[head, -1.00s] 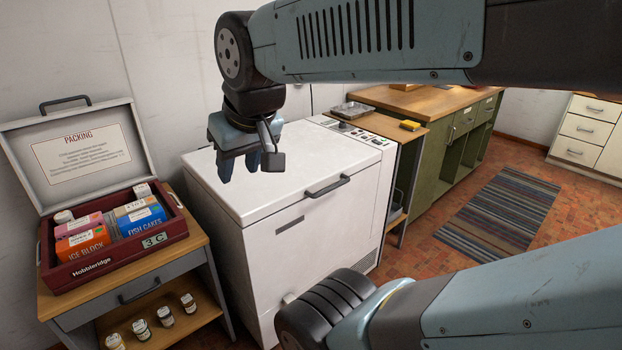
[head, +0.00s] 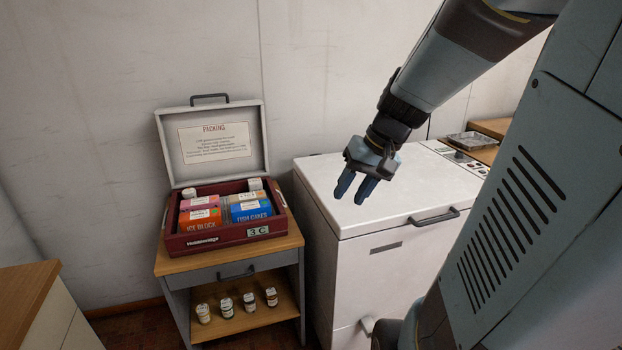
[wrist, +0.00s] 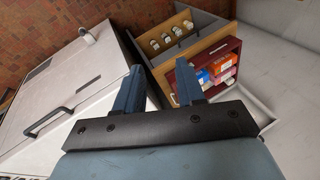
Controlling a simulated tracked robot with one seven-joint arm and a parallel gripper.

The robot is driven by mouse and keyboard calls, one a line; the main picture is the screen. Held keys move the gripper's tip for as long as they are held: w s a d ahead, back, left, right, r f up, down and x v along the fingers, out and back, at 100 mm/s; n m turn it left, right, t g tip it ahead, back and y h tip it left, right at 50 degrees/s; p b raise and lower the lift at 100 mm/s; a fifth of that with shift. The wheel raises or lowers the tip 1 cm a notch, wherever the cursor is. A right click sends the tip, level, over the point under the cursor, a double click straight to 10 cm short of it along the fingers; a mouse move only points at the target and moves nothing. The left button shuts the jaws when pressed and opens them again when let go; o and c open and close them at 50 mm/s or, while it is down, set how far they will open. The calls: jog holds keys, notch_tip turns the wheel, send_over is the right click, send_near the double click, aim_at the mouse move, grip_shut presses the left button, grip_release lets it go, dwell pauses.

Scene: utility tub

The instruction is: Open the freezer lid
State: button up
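The white chest freezer (head: 350,265) stands right of centre in the head view, with its lid (head: 405,195) shut flat on top. The lid's dark bar handle (head: 434,216) is on the front edge, and it also shows at the left in the wrist view (wrist: 48,122). My gripper (head: 355,190) hangs above the lid in the head view, to the left of the handle and apart from it. Its two blue fingers are spread with nothing between them. In the wrist view the fingers (wrist: 157,88) point towards the packing box and shelf.
An open dark red box (head: 228,238) with ice block and fish cakes packs sits on a small wooden stand (head: 293,240) left of the freezer. Several jars (head: 226,307) stand on its lower shelf. A glass-like tray (head: 468,142) lies behind the freezer's right side.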

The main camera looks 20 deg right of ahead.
jog(key=w+d+f+m+t+y, duration=0.2)
jog(key=w+d+f+m+y, duration=0.1)
jog(key=w+d+f, duration=0.4)
jog(key=m+t+h, duration=0.7)
jog(key=m+t, duration=0.4)
jog(key=m, duration=0.1)
send_near(442, 218)
jog(key=x, duration=1)
jog(key=shift+w+d+f, duration=0.15)
jog(key=shift+f, duration=0.25)
jog(key=shift+c, duration=0.2)
grip_shut()
